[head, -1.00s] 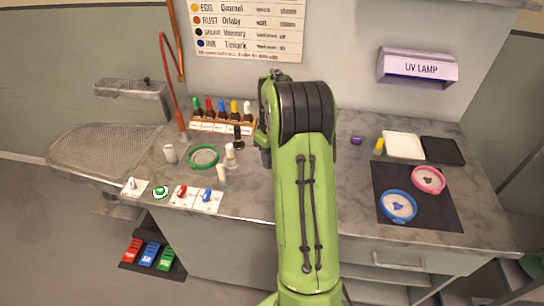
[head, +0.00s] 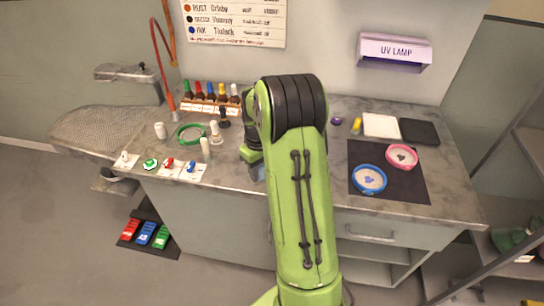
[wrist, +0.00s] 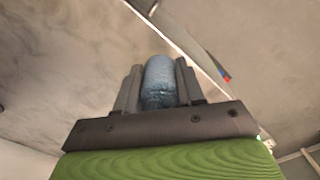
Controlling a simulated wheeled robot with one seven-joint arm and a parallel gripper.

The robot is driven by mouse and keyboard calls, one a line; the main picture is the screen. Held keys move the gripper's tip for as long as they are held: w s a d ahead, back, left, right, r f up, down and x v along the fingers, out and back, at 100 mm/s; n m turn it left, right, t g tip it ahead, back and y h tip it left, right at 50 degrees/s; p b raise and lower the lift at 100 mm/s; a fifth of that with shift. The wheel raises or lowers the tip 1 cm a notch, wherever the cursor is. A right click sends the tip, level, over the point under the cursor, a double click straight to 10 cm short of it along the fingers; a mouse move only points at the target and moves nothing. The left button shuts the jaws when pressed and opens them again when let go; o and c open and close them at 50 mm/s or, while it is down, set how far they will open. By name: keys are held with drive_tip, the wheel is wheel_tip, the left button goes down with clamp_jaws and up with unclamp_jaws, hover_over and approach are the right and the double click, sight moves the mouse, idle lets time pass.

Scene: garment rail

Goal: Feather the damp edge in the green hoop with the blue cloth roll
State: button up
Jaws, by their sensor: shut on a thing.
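Any damp edge is too small to make out. My gripper (wrist: 159,84) is shut on the blue cloth roll (wrist: 160,78), which stands between the two grey fingers in the wrist view. In the head view my gripper is mostly hidden by my green arm; a bit of blue (head: 258,173) shows beside the arm near the worktop's front. The gripper is to the right of the green hoop and apart from it.
A dark bottle (head: 223,118) and white bottles (head: 215,135) stand right of the hoop. A rack of colored bottles (head: 212,105) is behind it. Small cards with dabs (head: 168,165) lie in front. A blue hoop (head: 369,180) and pink hoop (head: 402,157) lie on a black mat (head: 410,190).

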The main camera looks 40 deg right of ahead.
drive_tip(key=a+f, duration=0.6)
drive_tip(key=a, duration=0.4)
drive_tip(key=w+a+f, duration=0.1)
drive_tip(key=a+f, duration=0.6)
drive_tip(key=a, duration=0.3)
drive_tip(key=shift+w, duration=0.2)
